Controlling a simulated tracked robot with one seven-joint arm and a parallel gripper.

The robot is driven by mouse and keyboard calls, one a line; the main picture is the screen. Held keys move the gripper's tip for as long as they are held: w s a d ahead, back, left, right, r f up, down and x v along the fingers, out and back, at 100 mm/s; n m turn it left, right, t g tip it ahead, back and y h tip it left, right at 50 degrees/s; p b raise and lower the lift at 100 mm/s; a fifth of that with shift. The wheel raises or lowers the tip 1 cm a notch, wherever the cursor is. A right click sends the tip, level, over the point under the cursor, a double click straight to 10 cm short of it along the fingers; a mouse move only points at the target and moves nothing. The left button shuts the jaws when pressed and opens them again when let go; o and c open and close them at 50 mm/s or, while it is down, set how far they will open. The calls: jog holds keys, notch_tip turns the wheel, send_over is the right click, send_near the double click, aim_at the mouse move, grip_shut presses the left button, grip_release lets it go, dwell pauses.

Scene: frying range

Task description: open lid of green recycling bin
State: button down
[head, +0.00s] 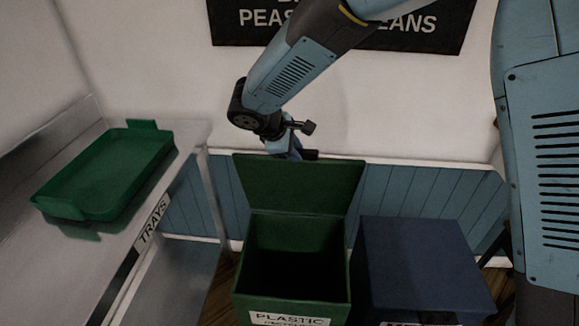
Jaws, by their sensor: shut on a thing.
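The green recycling bin (338,290) stands at the lower middle of the head view, with a white label reading "PLASTIC" on its front. Its green lid (298,188) is raised and stands nearly upright at the back of the bin. The dark inside of the bin is in view. My gripper (297,152) is at the lid's top edge, shut on the lid. The fingertips are small and partly hidden, so the exact hold cannot be made out.
A closed dark blue bin (420,258) stands right beside the green one. At the left, a green tray (112,170) lies on a grey counter (60,255) labelled "TRAYS". A dark sign (240,30) hangs on the wall behind my arm.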

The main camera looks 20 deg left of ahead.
jog(key=shift+w+a+r, duration=0.15)
jog(key=shift+w, duration=0.45)
jog(key=shift+w+a+r, duration=0.1)
jog(key=shift+w+a, duration=0.1)
jog(key=shift+w, duration=0.4)
jog(key=shift+w+a+r, duration=0.15)
jog(key=shift+w, duration=0.45)
jog(key=c, duration=1)
grip_release()
jog(key=shift+c, duration=0.2)
jog(key=shift+s+a+r, duration=0.1)
jog(key=v, duration=1.3)
jog(key=shift+r, duration=0.15)
jog(key=shift+s+a, duration=0.1)
jog(key=shift+s, duration=0.05)
